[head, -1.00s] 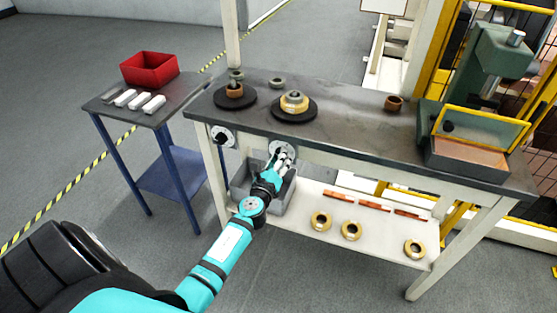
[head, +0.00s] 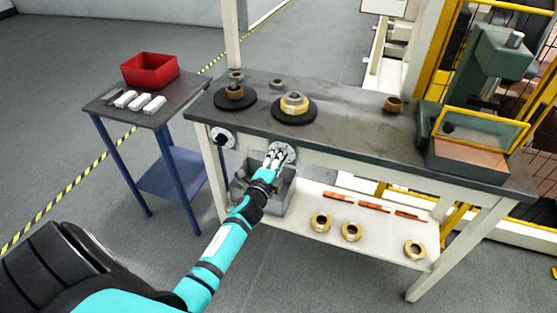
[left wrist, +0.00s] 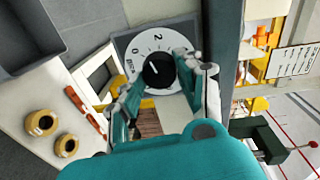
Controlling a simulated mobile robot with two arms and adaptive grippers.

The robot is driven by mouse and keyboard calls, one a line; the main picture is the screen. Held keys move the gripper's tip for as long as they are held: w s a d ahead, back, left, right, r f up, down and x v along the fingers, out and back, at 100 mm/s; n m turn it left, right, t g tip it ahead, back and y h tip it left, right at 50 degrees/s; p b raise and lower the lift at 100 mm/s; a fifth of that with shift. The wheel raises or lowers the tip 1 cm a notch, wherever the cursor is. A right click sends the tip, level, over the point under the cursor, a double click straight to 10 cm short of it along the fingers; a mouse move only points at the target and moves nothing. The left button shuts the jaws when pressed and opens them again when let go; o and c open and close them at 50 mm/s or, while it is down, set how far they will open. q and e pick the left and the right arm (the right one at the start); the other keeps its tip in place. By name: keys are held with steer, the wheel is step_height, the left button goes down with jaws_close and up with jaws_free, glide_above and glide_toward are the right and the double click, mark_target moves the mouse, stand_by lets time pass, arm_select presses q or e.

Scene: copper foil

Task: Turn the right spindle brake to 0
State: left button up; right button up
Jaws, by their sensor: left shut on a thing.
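The right spindle brake is a dial (head: 288,146) on the front edge of the workbench. In the left wrist view it is a grey plate with a white face (left wrist: 141,47) and a black knob (left wrist: 157,72). The numbers 0 and 2 show on the face. A short pale mark shows on the knob, but its exact setting is hard to read. My left gripper (head: 275,157) is at this dial, its fingers on both sides of the knob and shut on it; it also shows in the left wrist view (left wrist: 160,80). My right gripper is not in view.
The left dial (head: 222,137) is beside it on the bench front. Brass and copper parts sit on black discs on the bench top (head: 350,125). A grey bin (head: 240,190) and several rings lie on the lower shelf (head: 290,218). A side table holds a red bin (head: 150,70).

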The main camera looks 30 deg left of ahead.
arm_select(q)
steer(key=n, duration=0.5)
steer(key=shift+a+n+h+p, duration=0.1)
steer(key=shift+n+h+p, duration=0.2)
steer(key=shift+p, duration=0.1)
stand_by(0.4)
steer(key=o, duration=1.1)
steer(key=shift+o, duration=0.2)
steer(key=s+d, duration=0.2)
steer(key=s, duration=1)
steer(key=shift+r, duration=0.25)
steer(key=shift+w, duration=0.1)
